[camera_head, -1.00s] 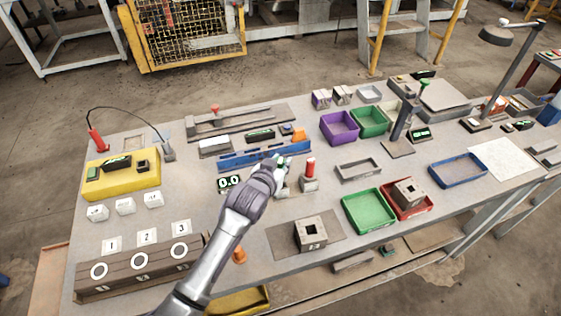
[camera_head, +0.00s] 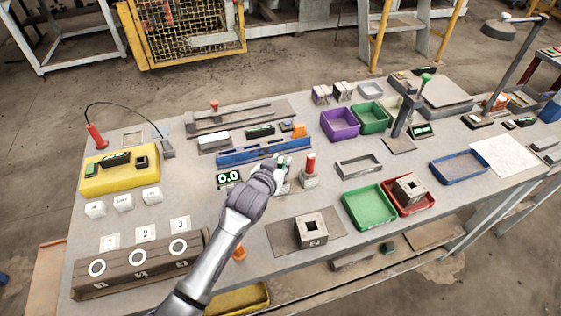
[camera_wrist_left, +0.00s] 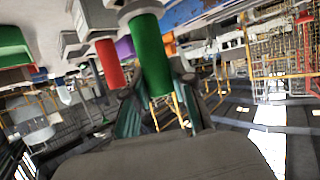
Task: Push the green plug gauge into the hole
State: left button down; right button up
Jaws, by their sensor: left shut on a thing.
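My left gripper (camera_head: 282,166) is over the middle of the table, beside the red plug gauge (camera_head: 310,165). In the left wrist view its fingers (camera_wrist_left: 157,100) are shut on the green plug gauge (camera_wrist_left: 150,55), around its green handle. The gauge's pale lower end runs to the top of that view, close to grey blocks; whether it is clear of its stand I cannot tell. The red gauge also shows there (camera_wrist_left: 108,62), apart from the fingers. A hollow brick (camera_head: 318,240) with a square hole in its top sits on a dark mat (camera_head: 280,238), nearer than the gripper. My right gripper is not in view.
A green tray (camera_head: 369,207) and a red tray (camera_head: 428,207) holding another hollow brick (camera_head: 409,188) lie to the right. A blue rail fixture (camera_head: 264,152) is just behind the gripper. A small display (camera_head: 229,178) is left of it. An orange piece (camera_head: 240,253) stands near the front edge.

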pick_arm(q)
jog(key=shift+f, duration=0.15)
jog(key=c, duration=0.9)
grip_release()
jog(key=shift+s, duration=0.1)
jog(key=v, duration=1.1)
jog(key=shift+s+a, duration=0.2)
jog(key=shift+s, duration=0.15)
